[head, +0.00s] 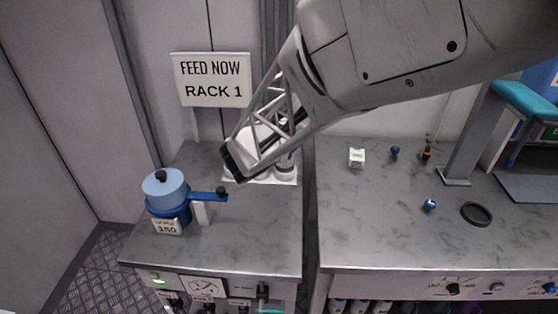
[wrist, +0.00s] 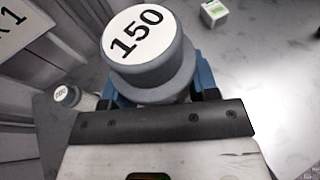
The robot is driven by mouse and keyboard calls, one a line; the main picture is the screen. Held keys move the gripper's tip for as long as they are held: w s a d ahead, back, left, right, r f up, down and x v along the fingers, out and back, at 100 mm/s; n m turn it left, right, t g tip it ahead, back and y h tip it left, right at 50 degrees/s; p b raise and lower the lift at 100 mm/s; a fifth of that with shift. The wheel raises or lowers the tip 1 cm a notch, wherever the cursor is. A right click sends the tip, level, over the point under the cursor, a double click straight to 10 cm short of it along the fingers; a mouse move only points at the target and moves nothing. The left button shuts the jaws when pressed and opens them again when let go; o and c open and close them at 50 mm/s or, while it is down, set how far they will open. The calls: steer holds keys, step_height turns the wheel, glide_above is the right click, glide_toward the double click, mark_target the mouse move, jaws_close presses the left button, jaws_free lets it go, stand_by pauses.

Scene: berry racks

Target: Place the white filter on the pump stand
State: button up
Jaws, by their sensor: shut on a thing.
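My gripper (head: 233,163) hangs over the back of the left counter. In the wrist view it is shut on a white filter (wrist: 150,50), a stepped light-grey cylinder with "150" on its round top. In the head view, my gripper's frame partly hides this filter. A blue pot-like unit (head: 168,203) with a black knob, a side handle and a "150" card stands to the left of my gripper, apart from it. I cannot tell for sure which part is the pump stand. A second small white filter (head: 285,171) stands behind my gripper, also seen in the wrist view (wrist: 67,95).
A white base plate (head: 288,181) lies under the second filter. A "FEED NOW RACK 1" sign (head: 211,79) hangs on the wall. The right counter holds a small white-green box (head: 357,158), a black ring (head: 476,214) and small blue items.

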steer(key=s+d+f+m+g+h, duration=0.1)
steer(key=s+f, duration=0.5)
steer(key=s, duration=0.6)
steer(key=s+d+f+m+g+h, duration=0.1)
steer(key=s+d+f+m+h, duration=0.1)
steer(key=s+f, duration=0.5)
steer(key=s+h, duration=0.1)
steer(key=s, duration=0.5)
steer(key=shift+s+m+g, duration=0.3)
steer(key=shift+m+g, duration=0.1)
steer(key=shift+w+a+f, duration=0.1)
steer(key=shift+w, duration=0.05)
steer(key=w+a, duration=0.3)
steer(key=w, duration=0.3)
steer(key=w+a+f, duration=0.1)
steer(key=w+a, duration=0.2)
steer(key=w, duration=0.4)
steer(key=shift+w+a+f, duration=0.2)
steer(key=shift+a, duration=0.05)
steer(key=shift+w+a+f, duration=0.1)
steer(key=shift+w+f, duration=0.1)
steer(key=shift+f, duration=0.7)
steer(key=shift+w+a+f, duration=0.1)
steer(key=shift+w+f, duration=0.1)
steer(key=shift+f, duration=0.7)
steer(key=shift+f, duration=0.1)
